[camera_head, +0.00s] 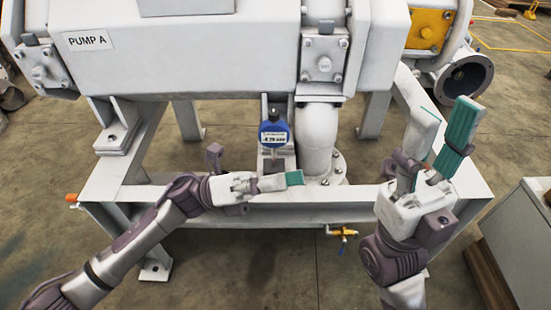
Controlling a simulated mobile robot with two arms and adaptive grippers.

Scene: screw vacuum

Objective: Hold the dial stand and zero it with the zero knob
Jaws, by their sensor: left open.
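The blue dial gauge (273,130) stands upright below the pump's front, left of the vertical pipe. Its small display shows digits too small to read surely. Its dark and grey stand (279,162) is beneath it, and its lower part is partly covered by my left gripper. The zero knob cannot be made out. My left gripper (291,178) reaches in from the left with its teal fingertips just in front of and below the gauge. It is open, and I see no grip on the stand. My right gripper (448,116) is open and empty, pointing up, well right of the gauge.
The white machine labelled PUMP A (88,41) overhangs the gauge. A white pipe (318,140) stands close to its right. The white frame beam (300,205) runs across the front, with a brass valve (342,232) below it. A grey cabinet (520,240) stands at right.

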